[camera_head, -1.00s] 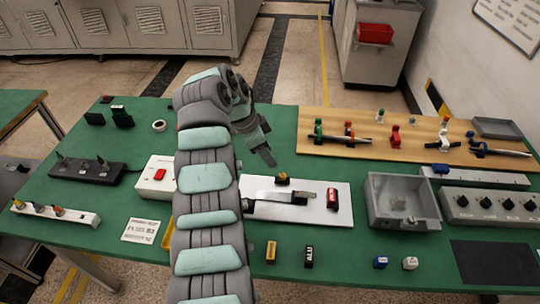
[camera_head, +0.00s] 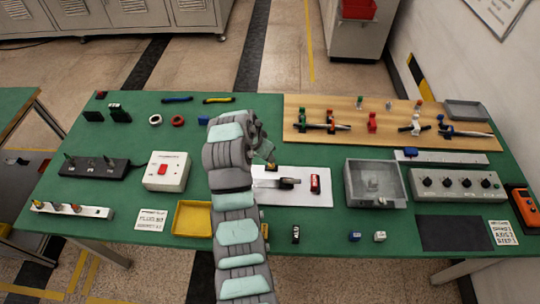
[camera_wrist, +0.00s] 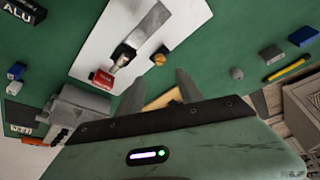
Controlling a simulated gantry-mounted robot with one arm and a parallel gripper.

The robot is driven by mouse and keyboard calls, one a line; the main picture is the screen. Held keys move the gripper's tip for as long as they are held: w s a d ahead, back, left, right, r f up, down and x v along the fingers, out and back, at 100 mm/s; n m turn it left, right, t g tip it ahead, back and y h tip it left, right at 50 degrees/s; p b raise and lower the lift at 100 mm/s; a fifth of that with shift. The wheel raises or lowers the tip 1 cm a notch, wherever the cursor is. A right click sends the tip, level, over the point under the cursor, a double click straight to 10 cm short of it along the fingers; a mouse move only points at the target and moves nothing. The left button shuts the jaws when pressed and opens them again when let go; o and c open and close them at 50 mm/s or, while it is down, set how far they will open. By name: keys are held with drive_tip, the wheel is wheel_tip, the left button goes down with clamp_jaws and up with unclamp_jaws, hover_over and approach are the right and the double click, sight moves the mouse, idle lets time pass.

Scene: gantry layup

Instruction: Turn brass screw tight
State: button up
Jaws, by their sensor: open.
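The brass screw (camera_wrist: 159,59) shows in the wrist view as a small gold knob on the white plate (camera_wrist: 108,35). In the head view, a small brass bit (camera_head: 272,162) shows at the plate's (camera_head: 300,200) back edge, partly hidden by my gripper (camera_head: 266,152). In the wrist view, my gripper (camera_wrist: 161,90) has its two fingers apart with nothing held between them. The screw appears just beyond the fingertips, apart from them. A grey-black clamp (camera_head: 289,183) and a red block (camera_head: 315,184) are also on the plate.
A grey open bin (camera_head: 350,192) stands right of the plate. A wooden board (camera_head: 300,139) with clamps and pegs lies behind. A yellow tray (camera_head: 181,222) and a white switch box (camera_head: 165,176) are to the left. Small labelled blocks (camera_head: 355,237) lie in front.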

sight(270, 166)
drive_tip(key=x, duration=1)
drive_tip(key=shift+w+d+f, duration=0.1)
drive_tip(key=shift+w+f, duration=0.05)
drive_tip(key=shift+f, duration=0.15)
clamp_jaws()
idle(0.4)
